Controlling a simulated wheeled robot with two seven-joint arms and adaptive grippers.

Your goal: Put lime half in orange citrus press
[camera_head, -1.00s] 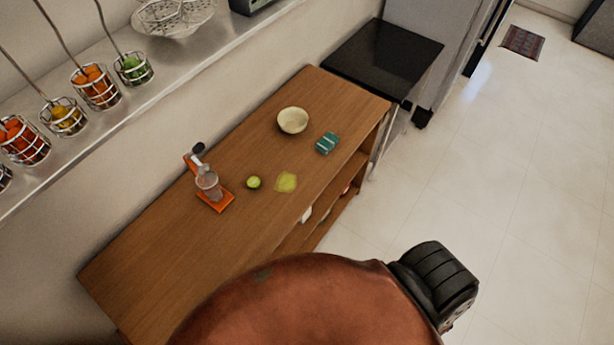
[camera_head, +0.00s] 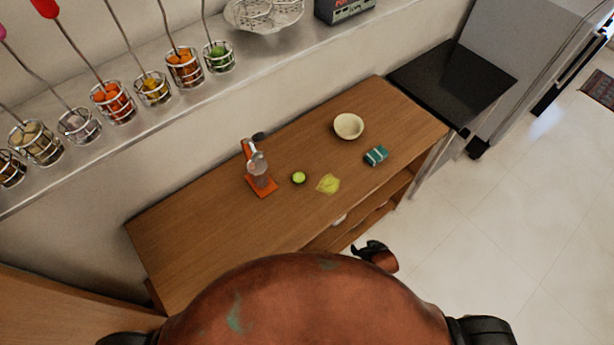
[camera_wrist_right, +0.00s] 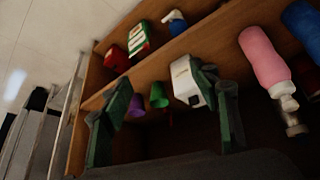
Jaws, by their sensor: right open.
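The green lime half (camera_head: 299,178) lies on the wooden counter. The orange citrus press (camera_head: 262,187), with a clear cup and a raised lever, stands just left of the lime. My right gripper (camera_head: 372,250) shows small and dark beyond the front edge of the counter, apart from the lime and the press. In the right wrist view the right gripper (camera_wrist_right: 165,82) is open, with two spread green-padded fingers and nothing between them; it faces the shelves. The lime and the press do not show there. My left gripper is not in view.
A yellow-green flat patch (camera_head: 329,184), a teal packet (camera_head: 376,155) and a cream bowl (camera_head: 349,126) lie right of the lime. The counter's left part is clear. Shelves below hold a pink bottle (camera_wrist_right: 265,58), a white box (camera_wrist_right: 186,82) and a purple cup (camera_wrist_right: 137,105).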

